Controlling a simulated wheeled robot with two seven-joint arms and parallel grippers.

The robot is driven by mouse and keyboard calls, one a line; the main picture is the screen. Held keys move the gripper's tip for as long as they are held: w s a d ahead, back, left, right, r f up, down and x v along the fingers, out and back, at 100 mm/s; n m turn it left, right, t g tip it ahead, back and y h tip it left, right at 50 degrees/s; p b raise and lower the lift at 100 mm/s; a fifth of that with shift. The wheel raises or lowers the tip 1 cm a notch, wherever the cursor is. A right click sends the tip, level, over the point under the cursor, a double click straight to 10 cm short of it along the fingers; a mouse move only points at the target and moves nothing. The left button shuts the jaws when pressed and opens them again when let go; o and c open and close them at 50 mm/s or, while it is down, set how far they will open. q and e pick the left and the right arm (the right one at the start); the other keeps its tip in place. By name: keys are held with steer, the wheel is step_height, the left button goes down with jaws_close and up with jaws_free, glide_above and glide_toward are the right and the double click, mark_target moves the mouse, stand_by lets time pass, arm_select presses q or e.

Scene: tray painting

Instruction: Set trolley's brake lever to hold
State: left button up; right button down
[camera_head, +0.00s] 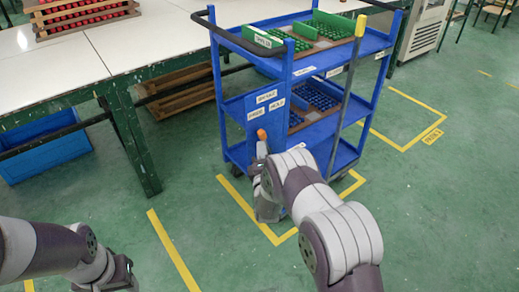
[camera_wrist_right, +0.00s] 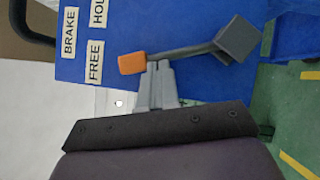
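The blue trolley (camera_head: 345,157) carries a side panel with BRAKE, FREE and HOLD labels. The brake lever has an orange end (camera_head: 262,134), just below the FREE label (camera_head: 255,113); the HOLD label (camera_head: 277,104) is to the right. In the right wrist view the lever (camera_wrist_right: 180,52) runs from a dark grey block (camera_wrist_right: 238,40) to its orange end, which points toward FREE. My right gripper (camera_wrist_right: 158,65) has its fingers together, tips at the lever shaft beside the orange end; contact is unclear. My left gripper (camera_head: 122,272) is low at left, fingers unclear.
A long white-topped table (camera_head: 60,70) with green legs stands at left, a blue bin (camera_head: 45,155) under it. The trolley holds green and blue racks, and a yellow-topped pole (camera_head: 350,95) stands at its front. Yellow floor lines surround it; the green floor in front is clear.

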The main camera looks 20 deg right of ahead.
steer(key=d+m+g+p, duration=0.1)
steer(key=w+d+r+m+g+p, duration=0.1)
steer(key=m+p, duration=0.1)
steer(key=d+r+m+p, duration=0.1)
steer(key=shift+w+d+r+m+g+y, duration=0.1)
steer(key=shift+w+d+m+g+y, duration=0.1)
steer(key=shift+d+m+g+y, duration=0.15)
steer(key=shift+w+d+m+g+p, duration=0.15)
steer(key=shift+d+m+g+p, duration=0.3)
steer(key=shift+d+m, duration=0.15)
steer(key=shift+w+d+f+m+y, duration=0.2)
steer(key=shift+d+m+y, duration=0.15)
steer(key=shift+d, duration=0.1)
steer(key=shift+w+d+f+g, duration=0.1)
steer(key=shift+w+d+g, duration=0.15)
steer(key=shift+d, duration=0.2)
steer(key=shift+d, duration=0.1)
